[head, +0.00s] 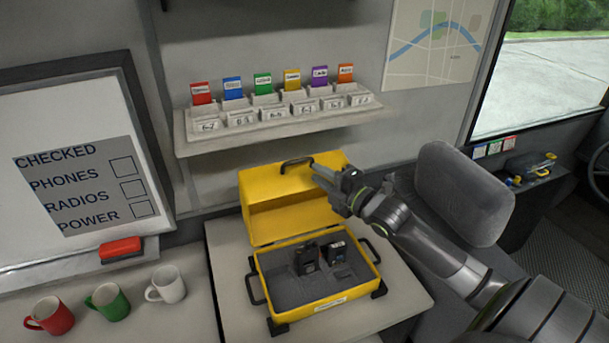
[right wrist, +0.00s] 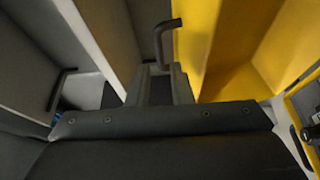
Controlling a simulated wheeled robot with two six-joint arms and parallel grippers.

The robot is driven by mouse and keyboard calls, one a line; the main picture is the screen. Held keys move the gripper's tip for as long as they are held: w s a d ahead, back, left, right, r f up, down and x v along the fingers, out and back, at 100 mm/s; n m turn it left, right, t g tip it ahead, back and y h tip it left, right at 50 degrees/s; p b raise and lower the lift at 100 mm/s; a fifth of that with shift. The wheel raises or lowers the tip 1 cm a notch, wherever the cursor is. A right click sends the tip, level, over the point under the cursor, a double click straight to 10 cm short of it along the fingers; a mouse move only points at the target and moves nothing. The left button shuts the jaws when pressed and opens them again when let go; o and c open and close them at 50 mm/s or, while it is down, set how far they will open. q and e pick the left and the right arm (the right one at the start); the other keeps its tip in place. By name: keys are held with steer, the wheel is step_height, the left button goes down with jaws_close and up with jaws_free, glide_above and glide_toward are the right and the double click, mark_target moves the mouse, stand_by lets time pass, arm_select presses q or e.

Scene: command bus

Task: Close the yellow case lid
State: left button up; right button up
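The yellow case (head: 318,279) stands open on a pale table, and its lid (head: 289,205) is raised upright at the back. A dark handle (head: 297,163) sits on the lid's top edge. Two black radios (head: 320,256) stand in the grey foam of the case. My right gripper (head: 328,179) is at the lid's upper right part, its fingers pointing left. In the right wrist view the lid (right wrist: 245,45) fills the upper right, with the handle (right wrist: 166,40) just beyond my fingers. Whether the fingers touch the lid cannot be told. My left gripper is not in view.
A shelf (head: 275,130) with several coloured cards is on the wall above the lid. Red, green and white mugs (head: 110,301) stand left of the case. A grey seat (head: 463,193) is to the right, behind my right arm.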

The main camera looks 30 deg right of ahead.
mark_target(300, 162)
steer(key=w+b, duration=0.2)
steer(key=w, duration=0.1)
steer(key=w+b, duration=0.1)
steer(key=shift+w+a+f, duration=0.15)
steer(key=shift+w+a, duration=0.05)
steer(key=shift+a, duration=0.1)
steer(key=shift+w+a+b, duration=0.15)
steer(key=shift+w+b, duration=0.2)
steer(key=shift+w, duration=0.45)
steer(key=shift+r, duration=0.2)
steer(key=shift+c, duration=0.4)
jaws_close()
